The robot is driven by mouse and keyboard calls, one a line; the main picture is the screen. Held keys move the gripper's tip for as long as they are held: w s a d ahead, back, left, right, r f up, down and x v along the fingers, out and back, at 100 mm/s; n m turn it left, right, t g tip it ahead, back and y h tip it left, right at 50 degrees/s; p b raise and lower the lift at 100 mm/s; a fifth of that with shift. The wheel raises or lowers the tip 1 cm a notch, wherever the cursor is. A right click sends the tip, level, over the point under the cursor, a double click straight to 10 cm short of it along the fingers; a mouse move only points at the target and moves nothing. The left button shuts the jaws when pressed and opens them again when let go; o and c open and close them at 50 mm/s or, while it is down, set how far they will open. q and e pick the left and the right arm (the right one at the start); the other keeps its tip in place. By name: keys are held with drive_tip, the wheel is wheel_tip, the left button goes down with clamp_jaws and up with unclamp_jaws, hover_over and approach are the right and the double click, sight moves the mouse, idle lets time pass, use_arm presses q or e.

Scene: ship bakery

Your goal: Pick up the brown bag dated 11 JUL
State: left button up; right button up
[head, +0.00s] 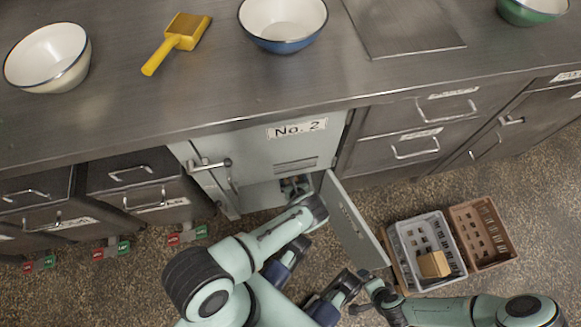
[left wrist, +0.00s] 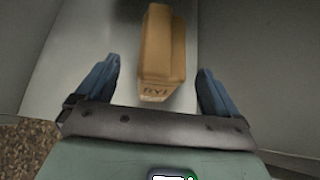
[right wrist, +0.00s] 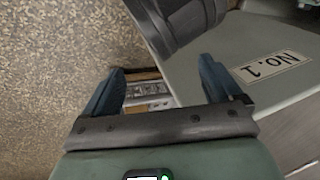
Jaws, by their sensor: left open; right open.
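A brown bag (left wrist: 163,45) stands on the pale floor of a cabinet in the left wrist view. Printing that looks like "RYE" shows near its lower end; no date is readable. My left gripper (left wrist: 158,70) is open, with the bag's near end between its fingers and gaps on both sides. My right gripper (right wrist: 161,70) is open and empty beside the open cabinet door (head: 350,222).
A grey crate (head: 399,240) holding a brown block-like item (head: 433,264) stands on the floor at right, next to a brown crate (head: 497,218). In the right wrist view a panel labelled "No. 1" (right wrist: 285,85) lies close. Bowls and a yellow scoop (head: 178,38) are on the counter.

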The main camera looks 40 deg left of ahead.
use_arm(q)
drive_tip(key=b+x, duration=0.3)
drive_tip(key=x, duration=0.2)
drive_tip(key=shift+w+r, duration=0.1)
use_arm(e)
drive_tip(key=shift+h, duration=0.3)
drive_tip(key=f, duration=0.1)
drive_tip(key=d+f, duration=0.1)
drive_tip(key=f, duration=0.1)
drive_tip(key=w+d+f, duration=0.1)
drive_tip(key=shift+d+f, duration=0.15)
drive_tip(key=shift+f, duration=0.25)
use_arm(q)
drive_tip(key=shift+d, duration=0.1)
drive_tip(key=c, duration=1.8)
clamp_jaws()
